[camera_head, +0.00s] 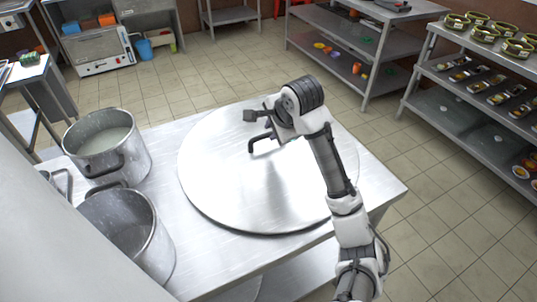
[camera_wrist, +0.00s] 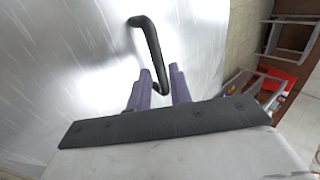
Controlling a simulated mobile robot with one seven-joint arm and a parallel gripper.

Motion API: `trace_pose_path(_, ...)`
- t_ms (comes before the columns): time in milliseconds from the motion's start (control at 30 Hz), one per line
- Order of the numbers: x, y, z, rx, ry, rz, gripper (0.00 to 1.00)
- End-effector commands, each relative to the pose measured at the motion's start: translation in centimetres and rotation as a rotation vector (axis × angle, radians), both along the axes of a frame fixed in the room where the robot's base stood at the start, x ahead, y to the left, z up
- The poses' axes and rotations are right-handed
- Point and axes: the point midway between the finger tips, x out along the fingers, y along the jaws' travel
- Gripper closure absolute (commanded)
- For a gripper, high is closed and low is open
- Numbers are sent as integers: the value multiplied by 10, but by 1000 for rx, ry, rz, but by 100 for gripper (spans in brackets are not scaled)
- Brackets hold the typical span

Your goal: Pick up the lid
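The lid (camera_head: 225,180) is a large round metal disc lying flat on the steel table. Its dark bar handle (camera_head: 262,144) stands up near the disc's middle. The handle (camera_wrist: 152,48) also shows in the wrist view, running from the upper middle down toward my fingers. My gripper (camera_head: 264,122) is over the lid, just above and close to the handle. In the wrist view my gripper (camera_wrist: 160,78) has its two purple-grey fingers apart, and the near end of the handle appears in line with the gap. I cannot tell whether the fingers touch it.
Two metal stockpots stand left of the lid: one with pale contents (camera_head: 108,150), one nearer (camera_head: 150,245). The steel table (camera_head: 205,262) has a bare strip in front. Shelving units (camera_head: 385,45) stand at the back and right (camera_head: 440,75). Tiled floor lies between.

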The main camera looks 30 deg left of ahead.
Motion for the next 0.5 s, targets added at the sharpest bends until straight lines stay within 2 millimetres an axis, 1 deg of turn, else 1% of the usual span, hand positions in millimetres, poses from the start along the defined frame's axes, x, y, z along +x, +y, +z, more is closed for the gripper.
trace_pose_path(33, 2, 2, -11, -2, -1, 0, 79)
trace_pose_path(233, 10, 10, -30, -1, 0, -1, 79)
trace_pose_path(367, 13, 16, -37, 0, 0, 0, 79)
trace_pose_path(500, 15, 19, -38, 1, -1, 0, 79)
